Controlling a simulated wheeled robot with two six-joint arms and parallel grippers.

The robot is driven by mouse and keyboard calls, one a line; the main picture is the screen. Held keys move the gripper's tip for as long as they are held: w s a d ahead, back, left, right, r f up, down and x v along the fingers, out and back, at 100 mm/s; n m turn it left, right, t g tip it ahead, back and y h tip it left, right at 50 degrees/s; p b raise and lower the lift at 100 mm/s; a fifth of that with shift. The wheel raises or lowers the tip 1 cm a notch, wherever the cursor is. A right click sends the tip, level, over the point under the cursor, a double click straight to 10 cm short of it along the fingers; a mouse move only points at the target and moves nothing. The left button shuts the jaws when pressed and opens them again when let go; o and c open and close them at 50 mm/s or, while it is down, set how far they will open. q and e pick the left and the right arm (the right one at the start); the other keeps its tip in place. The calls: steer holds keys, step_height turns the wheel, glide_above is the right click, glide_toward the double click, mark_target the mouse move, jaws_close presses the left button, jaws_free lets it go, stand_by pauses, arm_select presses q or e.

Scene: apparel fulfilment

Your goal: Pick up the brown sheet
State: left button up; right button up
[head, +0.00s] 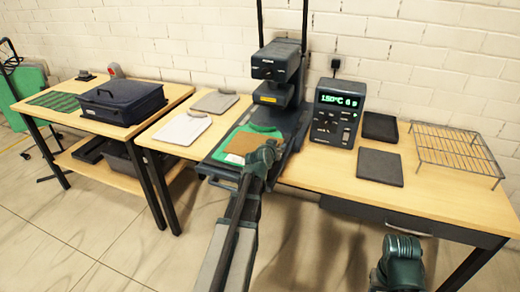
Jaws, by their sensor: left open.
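The brown sheet (241,143) lies on a green garment (264,129) on the lower plate of the heat press. My left gripper (269,150) is over the right front part of the sheet and hides some of it. It is open; its fingertips are small and dark here, and I cannot tell whether they touch the sheet. My right arm shows only as a teal link at the lower right, with its gripper out of view.
The press head (277,62) stands raised behind the plate. Pale folded items (183,128) lie left. A dark blue bin (122,101) sits on the left table.

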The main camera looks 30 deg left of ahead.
arm_select(q)
jaws_close()
steer(key=shift+r, duration=0.15)
stand_by(0.4)
